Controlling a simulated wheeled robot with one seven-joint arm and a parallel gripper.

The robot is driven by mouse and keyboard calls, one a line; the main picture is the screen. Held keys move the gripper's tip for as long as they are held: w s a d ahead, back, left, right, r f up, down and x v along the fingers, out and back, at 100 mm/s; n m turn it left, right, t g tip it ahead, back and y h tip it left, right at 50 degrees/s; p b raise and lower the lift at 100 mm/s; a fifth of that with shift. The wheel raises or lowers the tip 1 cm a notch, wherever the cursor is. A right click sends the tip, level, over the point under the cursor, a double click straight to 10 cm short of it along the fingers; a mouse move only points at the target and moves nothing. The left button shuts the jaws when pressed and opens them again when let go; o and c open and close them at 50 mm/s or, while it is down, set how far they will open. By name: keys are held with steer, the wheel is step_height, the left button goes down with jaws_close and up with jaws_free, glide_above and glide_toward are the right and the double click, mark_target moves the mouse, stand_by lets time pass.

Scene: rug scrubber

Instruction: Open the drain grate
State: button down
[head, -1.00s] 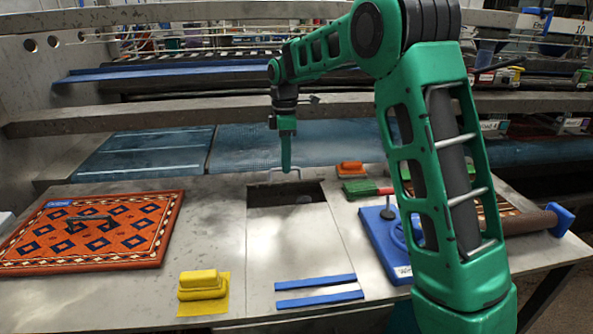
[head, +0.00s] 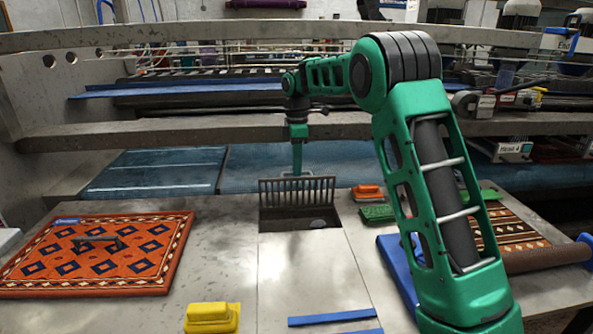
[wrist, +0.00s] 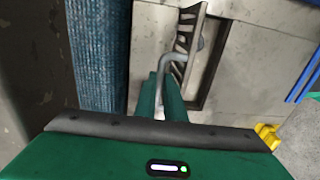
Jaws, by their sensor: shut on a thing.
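The drain grate (head: 297,192) is a dark barred panel. It stands tilted up, near upright, at the far edge of the rectangular drain opening (head: 300,219) in the metal table. My gripper (head: 297,172) is behind the grate's top edge. In the wrist view my green gripper fingers (wrist: 163,88) are shut on the grate's bent metal handle (wrist: 172,58). The grate (wrist: 188,45) shows edge-on there, beside the open drain recess (wrist: 212,60). The tips' exact contact is partly hidden by the fingers.
An orange patterned rug (head: 95,254) lies left on the table. A yellow scrubber (head: 211,317) and blue strips (head: 332,317) are at the front. An orange brush (head: 367,192) and green brush (head: 377,213) sit right of the drain.

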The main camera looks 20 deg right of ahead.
steer(key=shift+w+a+f, duration=0.15)
stand_by(0.3)
steer(key=c, duration=1.8)
jaws_free()
steer(key=shift+c, duration=0.2)
steer(key=shift+r, duration=0.25)
step_height(320, 180, up, 7)
steer(key=shift+w, duration=0.4)
